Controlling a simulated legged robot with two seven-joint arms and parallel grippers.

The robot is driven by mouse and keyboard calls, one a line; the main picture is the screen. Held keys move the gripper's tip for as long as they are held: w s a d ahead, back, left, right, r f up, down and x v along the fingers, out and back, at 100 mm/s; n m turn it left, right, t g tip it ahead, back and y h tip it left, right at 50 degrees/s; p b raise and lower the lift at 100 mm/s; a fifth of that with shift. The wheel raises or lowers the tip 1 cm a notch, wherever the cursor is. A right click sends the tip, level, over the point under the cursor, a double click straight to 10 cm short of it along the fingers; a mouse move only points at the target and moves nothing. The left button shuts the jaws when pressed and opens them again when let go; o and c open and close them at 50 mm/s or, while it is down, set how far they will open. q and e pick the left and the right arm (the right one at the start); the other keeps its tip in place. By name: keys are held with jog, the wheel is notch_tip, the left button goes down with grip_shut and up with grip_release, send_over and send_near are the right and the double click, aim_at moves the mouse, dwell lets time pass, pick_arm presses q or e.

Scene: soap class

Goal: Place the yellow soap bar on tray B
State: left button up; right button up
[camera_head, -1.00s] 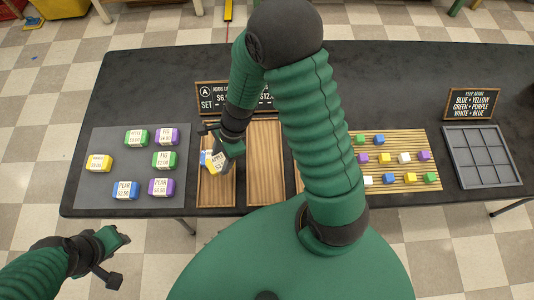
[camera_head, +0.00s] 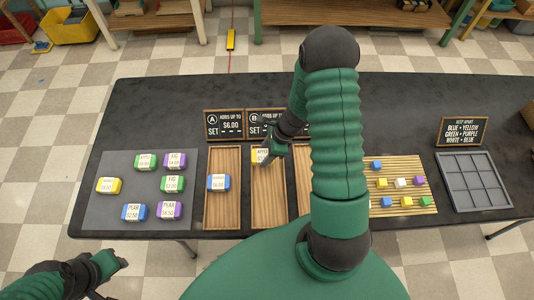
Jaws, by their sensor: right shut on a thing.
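A yellow soap bar (camera_head: 258,155) with a white label is in my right gripper (camera_head: 265,157), at the back end of tray B (camera_head: 269,212). The gripper's fingers hide part of the bar, and I cannot tell whether it touches the tray. Tray B is a wooden tray behind which the B sign (camera_head: 262,123) stands, partly hidden by my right arm. Another yellow soap bar (camera_head: 109,185) lies on the grey mat (camera_head: 110,217) at the left. My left gripper (camera_head: 107,274) is at the lower left, off the table; its jaw state is unclear.
Tray A (camera_head: 221,213) holds a blue soap bar (camera_head: 219,183). A third wooden tray (camera_head: 303,170) is mostly hidden by my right arm. Green, purple and blue soaps lie on the mat. A slatted board (camera_head: 421,170) with small cubes and a grey divided tray (camera_head: 473,181) are at right.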

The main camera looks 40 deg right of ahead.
jog(key=shift+w+d, duration=0.15)
jog(key=shift+d, duration=0.7)
jog(key=shift+c, duration=0.2)
jog(key=shift+o, duration=0.2)
jog(key=f, duration=0.3)
jog(key=shift+d+f, duration=0.55)
jog(key=shift+f, duration=0.1)
grip_shut()
jog(key=shift+a+b, duration=0.3)
jog(key=shift+a, duration=0.2)
jog(key=o, duration=1.4)
grip_release()
pick_arm(q)
jog(key=shift+d, duration=0.7)
pick_arm(e)
jog(key=shift+o, duration=0.2)
jog(key=shift+d+f, duration=0.1)
jog(key=shift+d, duration=0.2)
pick_arm(q)
jog(key=shift+a+f, duration=0.1)
jog(key=shift+a, duration=0.1)
pick_arm(e)
jog(key=shift+a, duration=0.15)
